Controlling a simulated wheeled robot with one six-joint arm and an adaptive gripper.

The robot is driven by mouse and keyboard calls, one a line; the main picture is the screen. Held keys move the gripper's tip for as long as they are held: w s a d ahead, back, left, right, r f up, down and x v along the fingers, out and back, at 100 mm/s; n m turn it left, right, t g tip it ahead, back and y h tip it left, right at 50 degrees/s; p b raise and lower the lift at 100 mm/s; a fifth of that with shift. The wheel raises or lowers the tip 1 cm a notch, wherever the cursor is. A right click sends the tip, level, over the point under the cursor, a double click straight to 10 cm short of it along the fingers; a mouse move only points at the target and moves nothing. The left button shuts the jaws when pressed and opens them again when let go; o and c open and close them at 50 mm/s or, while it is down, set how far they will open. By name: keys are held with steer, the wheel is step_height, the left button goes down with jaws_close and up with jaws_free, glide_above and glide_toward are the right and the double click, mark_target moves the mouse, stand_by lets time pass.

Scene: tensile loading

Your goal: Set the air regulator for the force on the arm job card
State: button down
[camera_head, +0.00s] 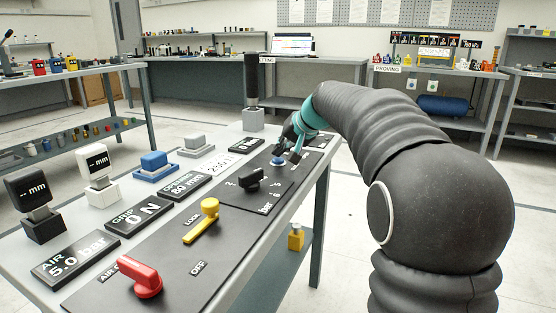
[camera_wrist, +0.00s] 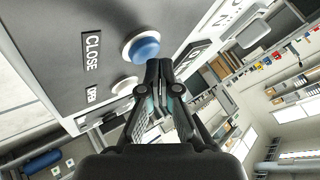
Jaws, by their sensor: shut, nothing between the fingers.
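The air regulator is a black knob (camera_head: 250,178) on the dark panel, in a dial marked "bar" with numbers around it. The AIR display (camera_head: 73,254) reads 5.0 bar. The GRIP display (camera_head: 142,214) reads 0 N and the OPENING display (camera_head: 186,187) reads 80 mm. A white card (camera_head: 219,165) seems to read 250 N. My gripper (camera_head: 286,152) is beyond the knob, at a blue button (camera_head: 277,161). In the wrist view the shut, empty fingertips (camera_wrist: 163,76) overlap the blue button (camera_wrist: 142,48), by the CLOSE label (camera_wrist: 91,52); I cannot tell whether they touch.
A yellow LOCK lever (camera_head: 206,211) and a red air handle (camera_head: 142,277) stand on the near panel. Two mm gauges (camera_head: 33,190) and blue and grey blocks (camera_head: 155,162) line the left side. A black-topped post (camera_head: 251,85) rises behind the panel. My arm covers the right.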

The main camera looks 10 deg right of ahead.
mark_target(280, 159)
steer(key=shift+f+b, duration=0.45)
steer(key=shift+f, duration=0.1)
stand_by(0.5)
stand_by(3.6)
steer(key=shift+r+p, duration=0.75)
steer(key=shift+r, duration=0.2)
steer(key=shift+r+p, duration=2)
steer(key=shift+r, duration=0.5)
